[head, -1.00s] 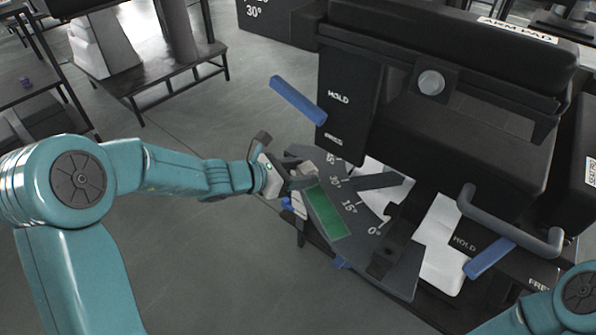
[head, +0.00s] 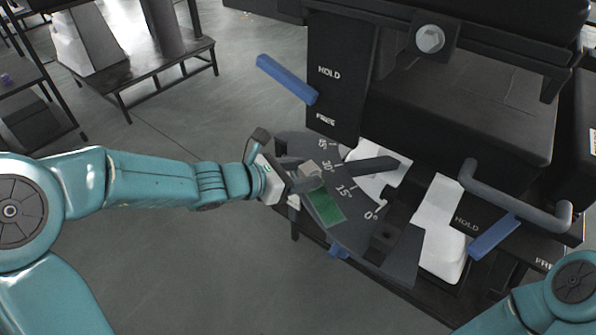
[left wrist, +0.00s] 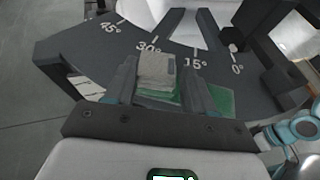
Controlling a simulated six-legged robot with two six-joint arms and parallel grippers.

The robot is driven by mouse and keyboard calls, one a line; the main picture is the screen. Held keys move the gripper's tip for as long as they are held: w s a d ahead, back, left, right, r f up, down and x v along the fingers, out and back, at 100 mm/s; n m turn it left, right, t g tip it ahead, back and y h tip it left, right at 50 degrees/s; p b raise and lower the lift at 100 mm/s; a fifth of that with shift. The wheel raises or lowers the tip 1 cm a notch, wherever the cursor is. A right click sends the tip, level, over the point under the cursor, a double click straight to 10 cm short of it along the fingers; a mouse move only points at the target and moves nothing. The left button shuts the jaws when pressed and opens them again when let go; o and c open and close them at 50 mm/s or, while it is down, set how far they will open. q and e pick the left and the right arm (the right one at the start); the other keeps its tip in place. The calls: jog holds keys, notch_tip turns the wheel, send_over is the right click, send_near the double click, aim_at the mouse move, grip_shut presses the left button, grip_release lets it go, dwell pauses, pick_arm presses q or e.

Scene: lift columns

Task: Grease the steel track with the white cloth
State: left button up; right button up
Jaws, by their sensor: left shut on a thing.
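My left gripper (head: 308,178) is shut on a small pale grey-white cloth (left wrist: 157,68), which shows as a folded, block-like piece between the fingers. The cloth is over the dark grey curved track plate (head: 400,255), which is marked with angle numbers from 0° to 45°. A green patch (head: 325,207) lies on this plate; it also shows in the left wrist view (left wrist: 221,100) beside and below the fingers. The cloth looks to be at the patch's far end; I cannot tell whether it touches the plate. My right gripper is out of view.
A dark padded machine (head: 460,110) rises behind the plate. Blue levers stand at its left (head: 287,79) and right (head: 494,236), by HOLD and FREE labels. A grey bar handle (head: 515,210) juts out at right. White pads (head: 440,235) lie beneath.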

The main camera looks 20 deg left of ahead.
pick_arm(q)
jog(key=shift+s+d+f+b, duration=0.15)
jog(key=shift+s+d+b, duration=0.4)
jog(key=shift+b, duration=0.1)
jog(key=shift+s+d+b, duration=0.55)
jog(key=shift+s, duration=0.1)
jog(key=shift+s+d+b, duration=0.45)
jog(key=shift+s+b, duration=0.05)
jog(key=shift+b, duration=0.15)
jog(key=shift+s+d+b, duration=1.05)
jog(key=shift+s+b, duration=0.1)
jog(key=shift+s+d+b, duration=0.3)
jog(key=shift+s+d, duration=0.3)
jog(key=shift+s, duration=0.1)
jog(key=shift+s+d, duration=1.05)
jog(key=shift+s, duration=0.1)
jog(key=shift+r+p, duration=1.35)
jog(key=shift+r, duration=0.25)
